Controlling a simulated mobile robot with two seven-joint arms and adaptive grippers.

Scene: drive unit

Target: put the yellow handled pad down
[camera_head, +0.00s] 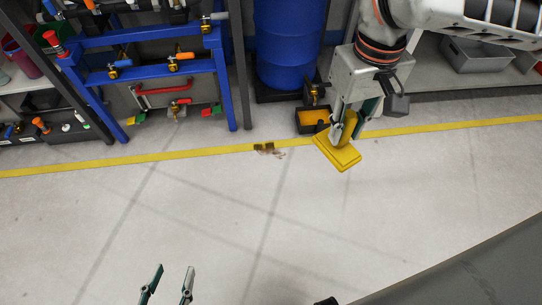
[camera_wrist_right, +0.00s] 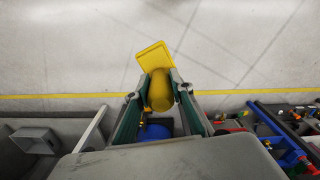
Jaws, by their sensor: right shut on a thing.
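The yellow handled pad (camera_head: 337,152) has a flat square base and a rounded handle. My right gripper (camera_head: 347,124) is shut on the handle, with one finger on each side. The pad hangs tilted below the gripper, apparently above the floor. In the right wrist view the pad's base (camera_wrist_right: 155,57) shows beyond the handle (camera_wrist_right: 160,92), which sits between the fingers. My left gripper (camera_head: 167,284) is at the bottom of the head view, empty, with its two fingers apart.
A brown stain (camera_head: 268,150) lies by the yellow floor line (camera_head: 220,154). A black tray with yellow contents (camera_head: 312,121) stands beside the pad, near a blue drum (camera_head: 287,45). A blue pipe rack (camera_head: 160,70) is at upper left. The open floor (camera_head: 240,220) in front is clear.

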